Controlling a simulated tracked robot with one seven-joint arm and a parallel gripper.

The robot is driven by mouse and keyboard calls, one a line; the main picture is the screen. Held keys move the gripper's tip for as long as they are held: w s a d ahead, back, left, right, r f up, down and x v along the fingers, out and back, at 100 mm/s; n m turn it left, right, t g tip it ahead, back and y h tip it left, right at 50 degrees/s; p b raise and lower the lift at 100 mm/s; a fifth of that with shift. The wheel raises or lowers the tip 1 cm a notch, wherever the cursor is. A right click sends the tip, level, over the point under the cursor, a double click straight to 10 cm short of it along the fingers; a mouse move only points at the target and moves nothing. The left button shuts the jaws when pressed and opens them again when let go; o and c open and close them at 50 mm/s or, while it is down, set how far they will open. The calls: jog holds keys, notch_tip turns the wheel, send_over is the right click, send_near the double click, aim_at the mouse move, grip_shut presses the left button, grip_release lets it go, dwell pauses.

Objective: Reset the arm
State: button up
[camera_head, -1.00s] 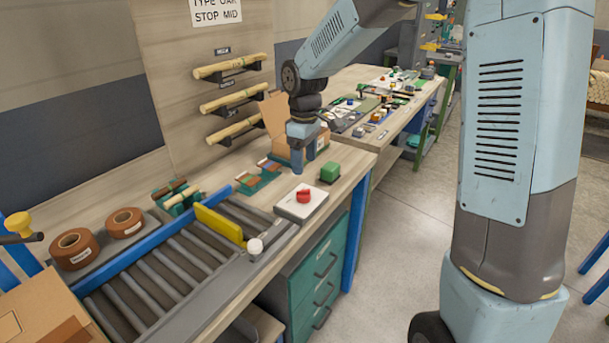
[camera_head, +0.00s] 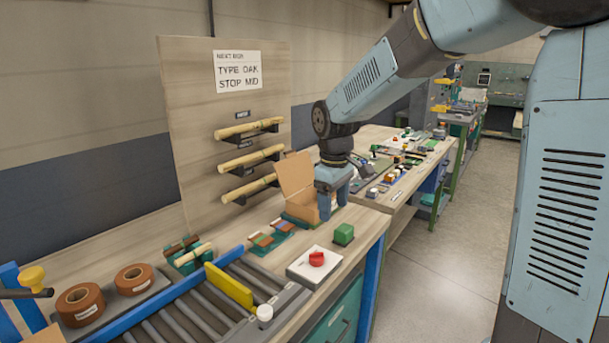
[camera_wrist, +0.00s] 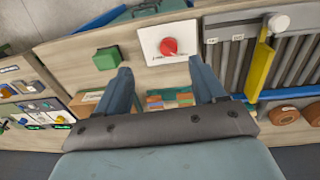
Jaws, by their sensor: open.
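My arm reaches from the right in the head view, with my gripper (camera_head: 332,197) pointing down over the bench, beside an open cardboard box (camera_head: 297,187). In the wrist view my gripper (camera_wrist: 164,84) shows two blue fingers spread wide with nothing between them but the bench further off. Beyond the fingertips are a red knob on a white plate (camera_wrist: 152,37) and a green block (camera_wrist: 107,57). Whether the gripper touches the box cannot be told.
A roller conveyor (camera_head: 190,315) with a yellow stop bar (camera_head: 229,286) lies at front left. Tape rolls (camera_head: 80,304) sit beside it. Dowels rest on a wall board (camera_head: 170,90) with a sign. A second bench (camera_head: 375,137) stands behind. Floor (camera_head: 465,240) at right is clear.

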jog(key=s+d+r+m+t, duration=0.2)
jog(key=s+d+r+m, duration=0.2)
jog(key=s+d, duration=0.3)
jog(key=s+d+r+m+t, duration=0.2)
jog(key=s+d+r+m, duration=0.2)
jog(key=s, duration=1.2)
jog(key=d+m, duration=0.2)
jog(key=d, duration=0.2)
jog(key=shift+d+t, duration=0.3)
jog(key=shift+t, duration=0.1)
